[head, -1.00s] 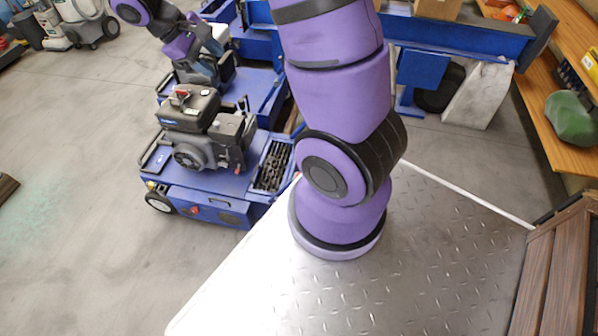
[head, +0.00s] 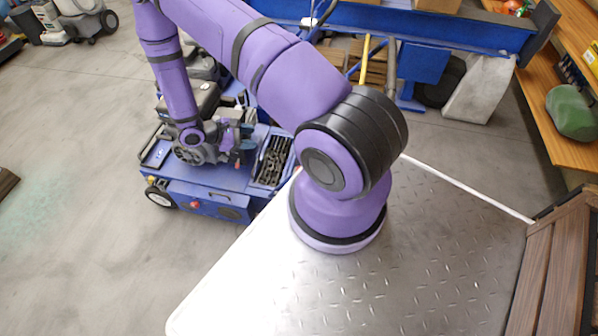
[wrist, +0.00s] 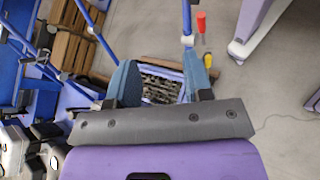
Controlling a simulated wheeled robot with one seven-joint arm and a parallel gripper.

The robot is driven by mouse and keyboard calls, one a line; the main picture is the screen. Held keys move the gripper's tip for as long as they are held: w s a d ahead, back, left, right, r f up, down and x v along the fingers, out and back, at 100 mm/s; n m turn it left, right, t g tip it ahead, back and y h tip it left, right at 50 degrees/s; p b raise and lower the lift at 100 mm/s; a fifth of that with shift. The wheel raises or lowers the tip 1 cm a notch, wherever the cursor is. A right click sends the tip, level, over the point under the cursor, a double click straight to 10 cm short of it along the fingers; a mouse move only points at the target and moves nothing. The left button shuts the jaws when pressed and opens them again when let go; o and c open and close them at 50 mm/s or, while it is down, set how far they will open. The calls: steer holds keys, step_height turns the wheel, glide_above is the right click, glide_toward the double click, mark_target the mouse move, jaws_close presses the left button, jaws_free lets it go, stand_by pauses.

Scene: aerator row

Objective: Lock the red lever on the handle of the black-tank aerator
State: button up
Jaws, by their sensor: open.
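The black-tank aerator (head: 205,200) is a blue wheeled machine on the floor at the left in the head view; my arm covers much of its black engine and tank. In the wrist view, my gripper (wrist: 158,77) is open and empty, with its two blue fingers apart. The aerator's dark tine basket (wrist: 160,88) shows beyond and between them. Above the right finger, a blue handle tube (wrist: 187,18) ends in a pale joint. A red lever-like grip (wrist: 201,22) stands beside it, apart from my fingers. My arm hides this area in the head view.
A yellow grip (wrist: 208,60) is just beyond the right fingertip. Other blue bars (wrist: 88,30) and wooden crates (wrist: 72,48) lie at upper left. A blue bench frame (head: 440,30) stands at the back. Open grey floor (head: 70,130) lies left of the aerator.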

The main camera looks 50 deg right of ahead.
steer(key=s+f+n+h, duration=0.1)
steer(key=s+f+n, duration=0.1)
steer(key=s+f, duration=0.35)
steer(key=s+f+n, duration=0.1)
steer(key=s+f, duration=0.2)
steer(key=f, duration=0.6)
steer(key=x, duration=1)
steer(key=shift+d+r, duration=0.1)
steer(key=shift+d, duration=0.4)
jaws_close()
